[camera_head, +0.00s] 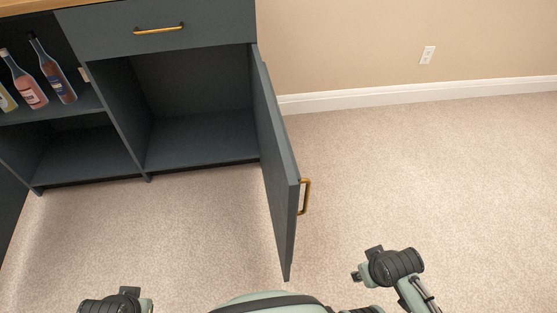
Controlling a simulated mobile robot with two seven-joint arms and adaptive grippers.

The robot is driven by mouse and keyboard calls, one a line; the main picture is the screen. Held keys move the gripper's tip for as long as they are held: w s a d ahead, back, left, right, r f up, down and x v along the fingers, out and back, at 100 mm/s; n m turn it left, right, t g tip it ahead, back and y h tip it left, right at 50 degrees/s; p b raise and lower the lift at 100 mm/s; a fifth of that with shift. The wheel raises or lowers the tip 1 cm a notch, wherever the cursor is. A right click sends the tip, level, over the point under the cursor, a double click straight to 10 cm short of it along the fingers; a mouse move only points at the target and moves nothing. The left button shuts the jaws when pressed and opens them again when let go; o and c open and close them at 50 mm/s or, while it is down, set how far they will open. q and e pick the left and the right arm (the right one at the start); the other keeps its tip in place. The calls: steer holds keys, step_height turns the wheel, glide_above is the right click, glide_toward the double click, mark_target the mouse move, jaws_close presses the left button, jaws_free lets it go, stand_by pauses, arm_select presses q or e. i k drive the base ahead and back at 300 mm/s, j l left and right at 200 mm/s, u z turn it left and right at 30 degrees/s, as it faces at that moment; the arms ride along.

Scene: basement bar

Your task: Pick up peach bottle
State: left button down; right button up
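A bottle with a pinkish-peach body (29,91) stands on the shelf of the dark cabinet at the upper left. It appears tilted in this view, and I cannot read its label. My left gripper (138,299) shows only in part at the bottom edge, left of centre, over the carpet and well short of the bottles. My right gripper (365,265) is at the lower right above the carpet, far from the bottles and right of the open door. Nothing is visibly held by either one. Their finger openings are too small and dark to judge.
The open compartment (200,135) is empty. The carpet (420,180) is clear.

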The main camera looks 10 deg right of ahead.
mark_target(26, 84)
steer(key=l+u, duration=0.15)
steer(key=l, duration=0.35)
steer(key=k+l+u, duration=0.2)
steer(key=l, duration=0.3)
steer(key=l+u, duration=0.15)
steer(key=l, duration=0.35)
steer(key=i+j, duration=0.1)
steer(key=j, duration=1.6)
steer(key=i+j, duration=0.15)
steer(key=j, duration=0.7)
